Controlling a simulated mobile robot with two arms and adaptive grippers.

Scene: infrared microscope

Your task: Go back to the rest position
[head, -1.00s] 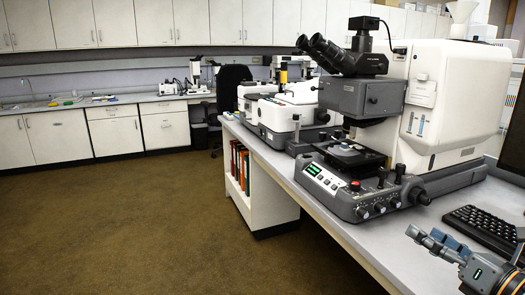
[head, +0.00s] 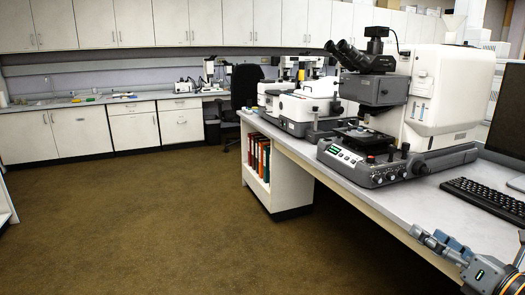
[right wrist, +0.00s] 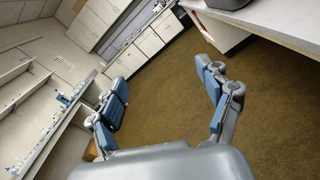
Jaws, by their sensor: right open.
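My right gripper (head: 440,243) is at the lower right of the head view, in front of the bench's front edge and clear of the microscope. In the right wrist view its two blue-padded fingers (right wrist: 168,108) are spread apart with only brown floor between them. It is open and empty. My left gripper is in neither view. The infrared microscope (head: 400,105), white and dark grey with black eyepieces, stands on the bench (head: 300,152) with a small stage in front.
A black keyboard (head: 485,199) lies on the bench near my right arm. A second white instrument (head: 300,108) stands farther back. Red and orange binders (head: 258,156) fill a shelf under the bench end. A black chair (head: 245,88) is behind. The brown floor (head: 130,220) is wide and clear.

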